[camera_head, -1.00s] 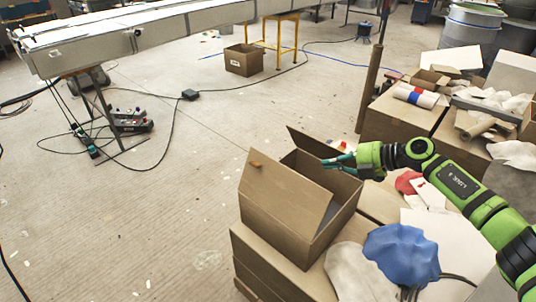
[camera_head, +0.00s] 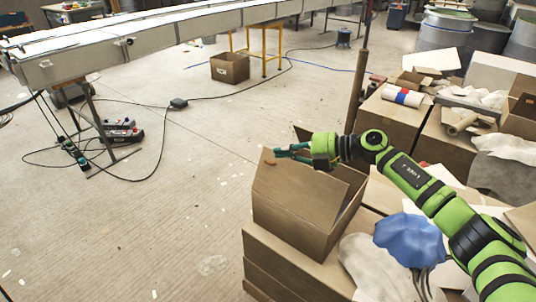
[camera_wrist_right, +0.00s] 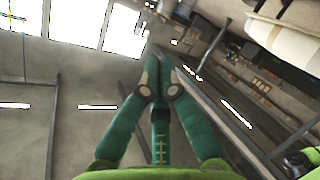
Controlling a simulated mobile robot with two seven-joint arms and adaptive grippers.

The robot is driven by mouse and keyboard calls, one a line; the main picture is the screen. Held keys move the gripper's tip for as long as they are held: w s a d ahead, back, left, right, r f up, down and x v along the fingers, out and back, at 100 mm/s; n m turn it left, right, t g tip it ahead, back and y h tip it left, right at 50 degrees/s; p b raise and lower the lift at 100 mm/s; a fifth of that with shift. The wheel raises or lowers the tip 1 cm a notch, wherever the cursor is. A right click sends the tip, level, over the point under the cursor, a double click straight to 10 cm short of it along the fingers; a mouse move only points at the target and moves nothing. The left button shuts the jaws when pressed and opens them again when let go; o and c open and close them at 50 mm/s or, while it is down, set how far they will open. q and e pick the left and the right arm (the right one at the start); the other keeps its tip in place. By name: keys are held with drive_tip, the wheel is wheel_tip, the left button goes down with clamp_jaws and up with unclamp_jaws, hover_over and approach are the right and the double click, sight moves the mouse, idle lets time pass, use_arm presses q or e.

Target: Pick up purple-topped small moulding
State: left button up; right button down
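I cannot make out a purple-topped small moulding in either view. My right gripper (camera_head: 290,152) is above the open cardboard box (camera_head: 300,222), near its upper left flap. In the right wrist view its green fingers (camera_wrist_right: 162,68) come together at the tips, with nothing seen held between them. The inside of the box is mostly hidden by its flap and my right arm. A blue crumpled piece (camera_head: 410,238) lies to the right of the box. My left gripper is not in view.
More cartons (camera_head: 388,120) stand behind my right arm, with a white roll banded red and blue (camera_head: 403,96) on top. A brown post (camera_head: 356,92) rises beside them. A long pale conveyor-like bench (camera_head: 150,38) is at the back.

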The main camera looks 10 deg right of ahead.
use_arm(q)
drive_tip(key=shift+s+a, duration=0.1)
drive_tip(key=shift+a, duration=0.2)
use_arm(e)
drive_tip(key=shift+a+r, duration=0.1)
drive_tip(key=shift+a, duration=0.3)
